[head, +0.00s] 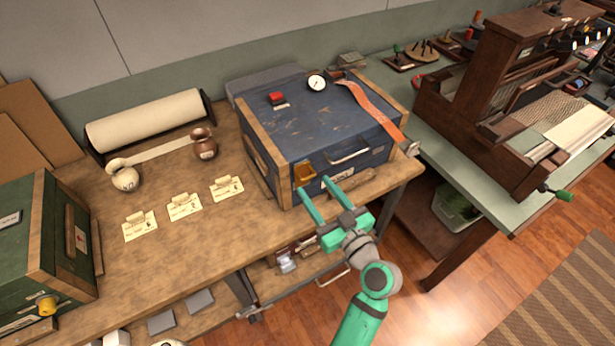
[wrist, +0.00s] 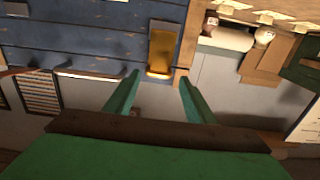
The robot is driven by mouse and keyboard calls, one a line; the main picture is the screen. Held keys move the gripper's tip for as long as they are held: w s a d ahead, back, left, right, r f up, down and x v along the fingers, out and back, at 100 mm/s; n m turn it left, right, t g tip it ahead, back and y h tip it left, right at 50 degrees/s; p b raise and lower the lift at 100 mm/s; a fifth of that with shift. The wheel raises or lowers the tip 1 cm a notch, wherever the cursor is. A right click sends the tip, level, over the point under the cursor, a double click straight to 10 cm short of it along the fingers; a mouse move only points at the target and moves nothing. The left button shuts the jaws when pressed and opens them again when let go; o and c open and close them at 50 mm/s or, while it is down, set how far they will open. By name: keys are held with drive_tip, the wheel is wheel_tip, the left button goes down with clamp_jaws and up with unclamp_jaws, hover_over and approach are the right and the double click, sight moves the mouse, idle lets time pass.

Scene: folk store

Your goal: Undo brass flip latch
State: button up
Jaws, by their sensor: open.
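The brass flip latch (head: 304,173) is on the front face of the blue wooden case, near its left front corner. In the wrist view the latch (wrist: 161,50) shows as a gold plate on the blue boards, above and between my fingertips. My gripper (head: 323,191) is green, open and empty, just in front of the case. Its fingers also show in the wrist view (wrist: 158,88), apart on either side below the latch. I see no contact between fingers and latch. The blue case (head: 328,118) is shut, its lid down.
A silver handle (head: 348,156) is on the case front, right of the latch. Paper tags (head: 184,207) lie left on the workbench (head: 195,255). A loom (head: 500,100) stands right.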

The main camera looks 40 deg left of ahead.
sight(308, 177)
drive_tip(key=shift+x, duration=2.6)
drive_tip(key=shift+c, duration=0.6)
